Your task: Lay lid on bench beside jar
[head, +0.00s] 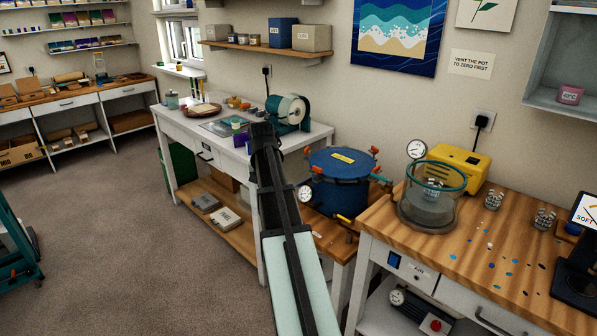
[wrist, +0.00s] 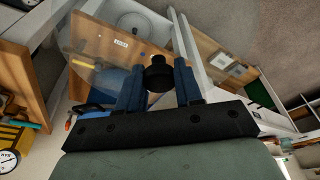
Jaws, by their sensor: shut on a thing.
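My gripper (wrist: 159,85) shows in the wrist view with its two blue fingers shut on a black knob (wrist: 158,70). The knob belongs to the clear lid (wrist: 85,48), a see-through disc held up in the air below the fingers. In the head view my gripper (head: 263,130) is a dark end above the gap between the white bench and the blue pot; the lid is hard to make out there. The jar (head: 428,210) stands open on the wooden bench (head: 460,245) at right, with a teal rim and a cup inside. My gripper is left of the jar, apart from it.
A blue pressure pot (head: 340,180) with orange clamps stands between my arm and the jar. A yellow pump (head: 462,168) and gauge (head: 416,149) are behind the jar. Bench front right of the jar is mostly clear, with spots.

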